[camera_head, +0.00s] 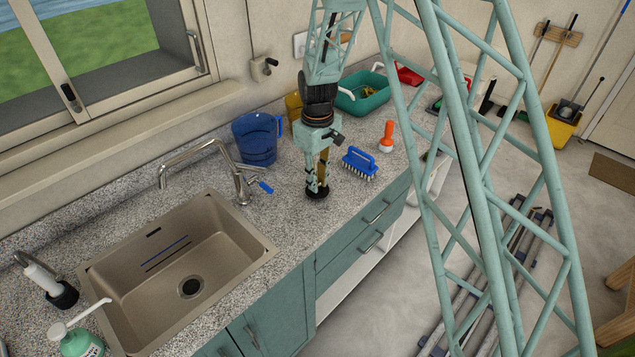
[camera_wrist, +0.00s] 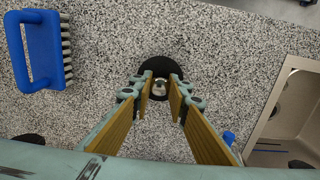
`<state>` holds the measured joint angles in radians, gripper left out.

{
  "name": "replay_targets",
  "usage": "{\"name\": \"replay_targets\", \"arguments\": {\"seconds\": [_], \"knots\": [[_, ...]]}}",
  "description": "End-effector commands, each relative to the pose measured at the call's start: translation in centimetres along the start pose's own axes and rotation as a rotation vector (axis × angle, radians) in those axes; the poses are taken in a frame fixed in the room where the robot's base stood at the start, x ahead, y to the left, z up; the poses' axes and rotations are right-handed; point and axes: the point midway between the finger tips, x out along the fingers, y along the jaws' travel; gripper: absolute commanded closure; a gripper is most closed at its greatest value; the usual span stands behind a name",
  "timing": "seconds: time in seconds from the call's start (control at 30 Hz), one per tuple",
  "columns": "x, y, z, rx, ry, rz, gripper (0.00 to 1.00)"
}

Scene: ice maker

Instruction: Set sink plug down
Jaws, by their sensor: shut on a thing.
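The sink plug (camera_head: 317,193) is a black disc at or just above the speckled counter, right of the sink. In the wrist view the plug (camera_wrist: 160,66) is a dark disc with a small metal knob between the fingertips. My gripper (camera_head: 317,184) points down over it, shut on the plug's knob; the gripper's fingers (camera_wrist: 160,90) also show in the wrist view. I cannot tell whether the plug's underside touches the counter. The sink (camera_head: 215,285) has a dark drain (camera_head: 190,287) in its floor.
A blue scrub brush (camera_head: 359,162) lies close right of my gripper. A blue jug (camera_head: 256,140) stands behind left, near the tap (camera_head: 215,155). Counter in front of the plug is clear.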

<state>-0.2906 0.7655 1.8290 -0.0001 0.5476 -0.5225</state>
Motion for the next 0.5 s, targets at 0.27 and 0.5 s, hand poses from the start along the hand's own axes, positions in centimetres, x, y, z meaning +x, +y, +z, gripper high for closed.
{"name": "replay_targets", "arguments": {"seconds": [0.27,0.5], "knots": [[0.35,0.01,-0.01,0.0,0.001,0.0,1.0],[0.63,0.01,0.0,0.0,0.0,0.0,1.0]]}}
